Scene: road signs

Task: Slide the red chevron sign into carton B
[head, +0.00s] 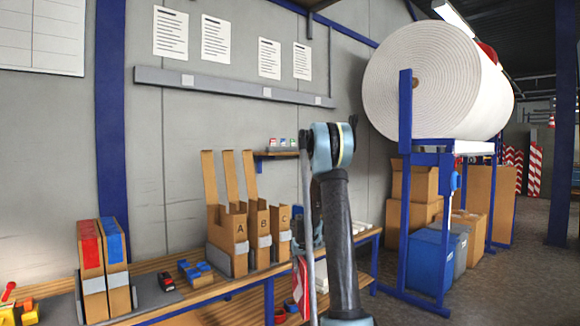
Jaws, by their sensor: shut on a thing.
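Three tall narrow cardboard cartons with upright flaps stand side by side on the wooden bench, lettered A (228,246), B (258,236) and C (281,238). Carton B is in the middle, its top open. My arm rises at the right of them and hides much of my gripper (302,246). A red and white striped panel, the red chevron sign (302,287), hangs below the gripper, right of and lower than carton C. My gripper is shut on it. The fingertips and the sign's far part are hidden, and the sign is apart from carton B.
Two cartons with red and blue tops (104,265) stand left on the bench (205,289). Blue blocks (195,271) and a small red item (166,281) lie between. A blue rack (405,215) with a large white roll (420,80) stands at right.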

